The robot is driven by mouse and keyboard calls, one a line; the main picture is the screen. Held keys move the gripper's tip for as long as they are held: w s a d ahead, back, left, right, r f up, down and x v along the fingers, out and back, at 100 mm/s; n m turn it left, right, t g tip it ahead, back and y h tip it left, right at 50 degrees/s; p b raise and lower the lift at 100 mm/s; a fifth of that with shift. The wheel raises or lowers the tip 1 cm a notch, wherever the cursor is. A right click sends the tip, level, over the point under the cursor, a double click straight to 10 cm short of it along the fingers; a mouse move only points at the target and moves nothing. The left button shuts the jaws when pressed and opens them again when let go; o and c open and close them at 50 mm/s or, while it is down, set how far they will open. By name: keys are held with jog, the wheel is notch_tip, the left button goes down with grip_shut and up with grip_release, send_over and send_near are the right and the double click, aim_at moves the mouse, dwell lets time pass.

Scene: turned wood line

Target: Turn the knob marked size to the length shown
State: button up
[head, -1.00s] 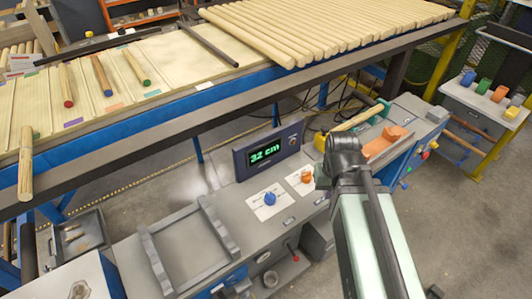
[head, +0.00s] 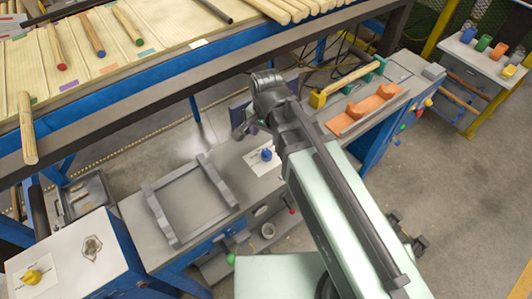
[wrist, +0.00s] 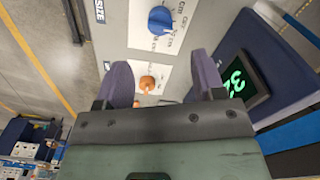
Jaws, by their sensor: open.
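The blue knob (head: 266,154) stands on a white plate on the grey bench; it also shows in the wrist view (wrist: 160,20), with cm marks beside it and lettering reading like SIZE nearby. An orange knob (wrist: 147,83) is on a neighbouring plate, seen between my fingers. The display (wrist: 240,78) has green digits, only partly readable here; in the head view my arm hides most of its panel (head: 238,112). My gripper (wrist: 160,68) is open and empty, above the plates, with the blue knob beyond its fingertips. In the head view my gripper (head: 246,126) is near the blue knob, apart from it.
A grey frame (head: 185,208) lies on the bench left of the knob. A yellow knob (head: 32,276) is on a cabinet at lower left. An orange cradle (head: 368,106) is at right. The conveyor with wooden rods (head: 130,65) runs behind.

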aim_at(267, 152)
notch_tip(267, 152, down, 10)
jog(key=b, duration=0.8)
jog(key=shift+r+b, duration=0.1)
jog(key=shift+b, duration=0.25)
jog(key=shift+r, duration=0.1)
jog(key=shift+r, duration=0.1)
jog(key=shift+c, duration=0.4)
jog(key=c, duration=0.8)
jog(key=shift+c, duration=0.2)
